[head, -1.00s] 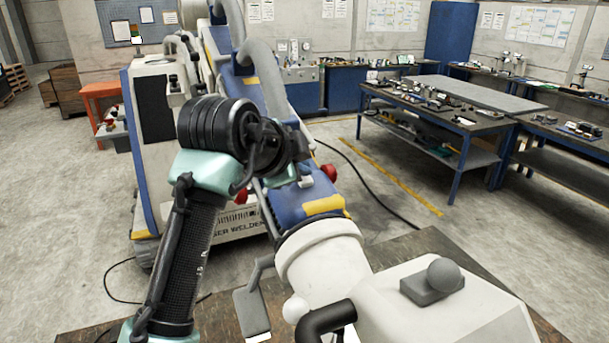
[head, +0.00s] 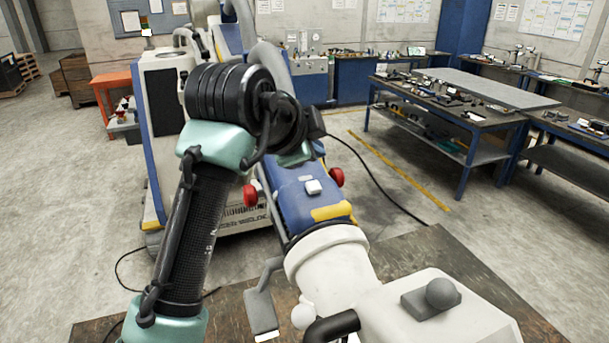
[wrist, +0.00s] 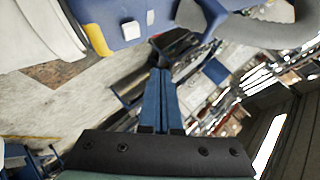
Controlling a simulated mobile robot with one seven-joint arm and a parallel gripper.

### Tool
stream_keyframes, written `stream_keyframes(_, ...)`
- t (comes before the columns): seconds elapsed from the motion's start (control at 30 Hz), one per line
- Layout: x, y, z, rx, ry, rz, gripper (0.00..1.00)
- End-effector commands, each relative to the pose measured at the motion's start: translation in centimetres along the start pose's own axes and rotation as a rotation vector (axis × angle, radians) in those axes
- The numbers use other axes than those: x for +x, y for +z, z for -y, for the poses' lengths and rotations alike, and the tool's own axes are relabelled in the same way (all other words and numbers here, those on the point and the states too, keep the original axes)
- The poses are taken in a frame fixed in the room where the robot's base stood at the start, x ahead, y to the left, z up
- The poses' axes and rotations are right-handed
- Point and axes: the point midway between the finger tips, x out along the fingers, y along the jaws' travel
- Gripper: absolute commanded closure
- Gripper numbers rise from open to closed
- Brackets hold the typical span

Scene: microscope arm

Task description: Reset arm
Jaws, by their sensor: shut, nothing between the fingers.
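The microscope arm has a blue link (head: 295,207) with a yellow band, a white square button and red knobs on its sides. It joins a thick white section (head: 330,262) and a white head at the lower right. In the wrist view its blue casing (wrist: 112,22) fills the top left. My gripper (wrist: 160,72) shows there with its two blue fingers pressed together, nothing between them. The fingers point towards the area just beside the casing; whether they touch it cannot be told. In the head view my wrist hides most of the gripper, above the blue link.
A grey knob (head: 442,293) tops the white head, and a grey pedal-like plate (head: 262,315) hangs left of it. A white welding machine (head: 165,75) stands behind my arm. Workbenches (head: 450,112) stand at right, with open floor between.

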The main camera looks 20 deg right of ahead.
Motion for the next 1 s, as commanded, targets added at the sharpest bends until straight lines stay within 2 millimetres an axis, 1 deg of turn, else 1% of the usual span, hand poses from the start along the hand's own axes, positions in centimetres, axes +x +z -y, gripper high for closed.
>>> stream_keyframes(0.17,0.0,0.0,0.0,0.000,0.000,0.000,1.00)
stream_keyframes(0.2,0.1,-0.2,-0.1,-0.012,-0.024,-0.010,1.00)
stream_keyframes(0.27,0.0,-1.0,0.2,-0.053,-0.097,-0.039,1.00)
stream_keyframes(0.33,-0.7,-2.0,0.8,-0.133,-0.227,-0.092,1.00)
stream_keyframes(0.37,-1.4,-2.4,1.2,-0.177,-0.296,-0.121,1.00)
stream_keyframes(0.4,-2.7,-2.8,1.7,-0.242,-0.396,-0.167,1.00)
stream_keyframes(0.47,-5.4,-3.0,2.3,-0.348,-0.557,-0.248,1.00)
stream_keyframes(0.5,-7.6,-2.8,2.5,-0.418,-0.664,-0.304,1.00)
stream_keyframes(0.57,-11.2,-2.1,2.2,-0.515,-0.818,-0.391,1.00)
stream_keyframes(0.6,-13.8,-1.5,1.8,-0.571,-0.917,-0.451,1.00)
stream_keyframes(0.67,-17.6,-0.5,0.7,-0.637,-1.054,-0.538,1.00)
stream_keyframes(0.7,-20.0,0.1,-0.1,-0.669,-1.132,-0.590,1.00)
stream_keyframes(0.8,-24.8,1.0,-2.2,-0.711,-1.280,-0.692,1.00)
stream_keyframes(0.9,-27.7,1.5,-3.8,-0.725,-1.366,-0.757,1.00)
stream_keyframes(1.0,-29.1,1.6,-4.5,-0.727,-1.406,-0.789,1.00)
